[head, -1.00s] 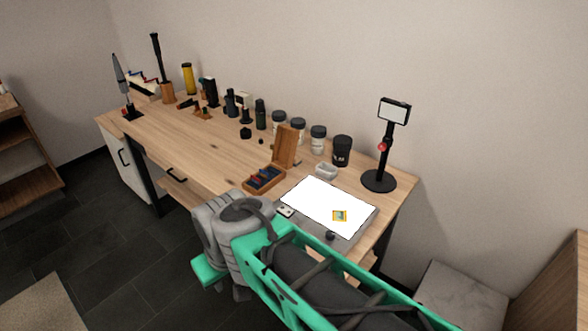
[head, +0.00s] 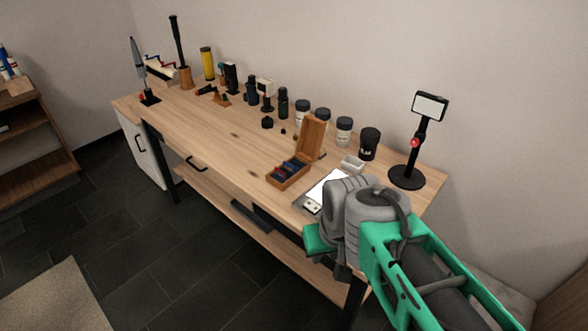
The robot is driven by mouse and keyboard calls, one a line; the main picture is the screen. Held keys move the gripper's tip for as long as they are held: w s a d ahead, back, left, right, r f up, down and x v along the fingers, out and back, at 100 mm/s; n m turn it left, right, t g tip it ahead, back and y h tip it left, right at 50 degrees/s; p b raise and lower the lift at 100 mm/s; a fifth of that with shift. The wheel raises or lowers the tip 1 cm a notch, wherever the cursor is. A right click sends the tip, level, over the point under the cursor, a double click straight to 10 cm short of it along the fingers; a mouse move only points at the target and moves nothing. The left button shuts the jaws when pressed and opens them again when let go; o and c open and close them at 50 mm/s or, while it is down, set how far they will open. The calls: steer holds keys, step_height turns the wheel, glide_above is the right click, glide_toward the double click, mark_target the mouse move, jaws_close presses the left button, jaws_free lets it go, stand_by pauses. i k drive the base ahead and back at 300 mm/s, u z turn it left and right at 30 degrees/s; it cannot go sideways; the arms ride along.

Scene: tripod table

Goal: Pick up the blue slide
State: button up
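An open wooden box (head: 289,182) stands on the table (head: 222,142), its lid raised behind it. It holds several small dark blue and red slides (head: 289,170), packed close together. The blue ones are too small to tell apart singly. My green and grey arm comes in from the lower right, in front of the table's right part, to the right of the box. My gripper's fingers do not show in this view, so I cannot see what they hold.
Jars (head: 343,131), a black cup (head: 369,144) and a stand with a screen (head: 429,106) line the back. The table's left front is clear.

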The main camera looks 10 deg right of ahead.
mark_target(285, 165)
steer(key=u, duration=0.05)
steer(key=k, duration=0.65)
steer(key=u, duration=0.5)
steer(key=i, duration=0.8)
steer(key=u, duration=0.5)
steer(key=i, duration=0.85)
steer(key=z, duration=0.6)
steer(key=i, duration=0.7)
steer(key=z, duration=0.5)
